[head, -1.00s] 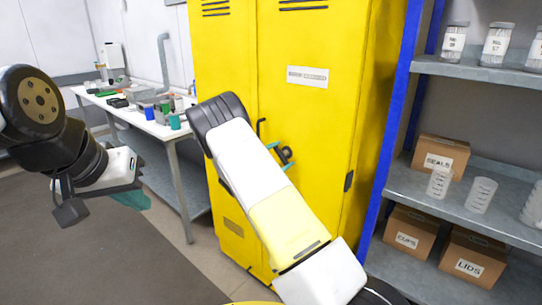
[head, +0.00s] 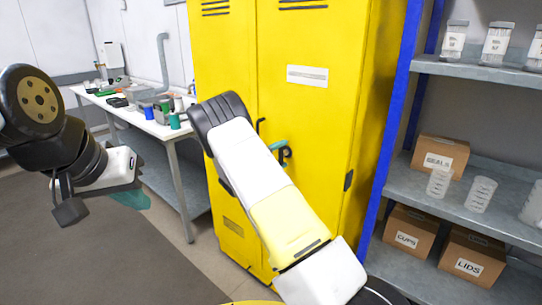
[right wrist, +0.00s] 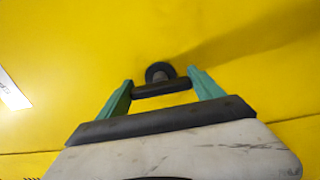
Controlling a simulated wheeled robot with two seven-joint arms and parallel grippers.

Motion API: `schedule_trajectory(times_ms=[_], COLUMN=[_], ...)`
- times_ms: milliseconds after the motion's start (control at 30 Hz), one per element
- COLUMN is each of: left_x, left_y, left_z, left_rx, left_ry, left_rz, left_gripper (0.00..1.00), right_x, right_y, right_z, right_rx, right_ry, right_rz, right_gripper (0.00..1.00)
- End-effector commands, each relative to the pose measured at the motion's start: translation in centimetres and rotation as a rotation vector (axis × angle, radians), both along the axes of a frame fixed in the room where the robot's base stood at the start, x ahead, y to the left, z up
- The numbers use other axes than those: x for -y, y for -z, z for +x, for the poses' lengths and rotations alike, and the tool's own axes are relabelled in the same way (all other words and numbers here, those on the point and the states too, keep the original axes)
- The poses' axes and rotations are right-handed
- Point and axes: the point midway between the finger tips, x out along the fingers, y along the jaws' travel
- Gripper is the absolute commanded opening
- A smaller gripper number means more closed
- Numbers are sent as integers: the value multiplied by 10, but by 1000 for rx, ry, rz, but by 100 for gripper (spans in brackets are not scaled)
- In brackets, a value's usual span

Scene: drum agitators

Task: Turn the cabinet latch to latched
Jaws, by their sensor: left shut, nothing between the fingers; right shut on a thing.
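The yellow cabinet (head: 310,110) stands in the middle of the head view. Its black latch (head: 288,154) is on the front, partly hidden by my right arm and gripper. In the right wrist view the latch shows as a round black hub (right wrist: 160,72) with a dark bar across it. My right gripper (head: 280,147) has its green fingers on either side of that bar and is shut on it; the right wrist view shows both fingers (right wrist: 162,90). My left gripper (head: 132,198) is shut and empty, low at the left, away from the cabinet.
A grey shelf unit (head: 440,68) with blue posts holds boxes and clear containers, right of the cabinet. A white bench (head: 150,128) with small items stands at the left. Floor (head: 90,260) is clear at lower left.

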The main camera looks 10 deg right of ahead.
Motion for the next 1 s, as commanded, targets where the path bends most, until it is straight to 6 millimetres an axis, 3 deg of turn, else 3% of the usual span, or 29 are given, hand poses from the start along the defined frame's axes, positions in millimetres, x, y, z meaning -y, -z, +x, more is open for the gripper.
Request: schedule_trajectory(times_ms=[633,667,767,1000], left_x=[0,0,0,0], left_y=[0,0,0,0], left_z=[0,0,0,0], left_rx=[0,0,0,0], left_ry=[0,0,0,0], left_rz=[0,0,0,0], left_gripper=[0,0,0,0], right_x=[0,0,0,0], right_y=[1,1,1,1], right_z=[0,0,0,0], right_rx=[41,41,41,41], right_ry=[1,1,0,0], right_rz=[35,35,35,33], right_gripper=[36,78,98,98])
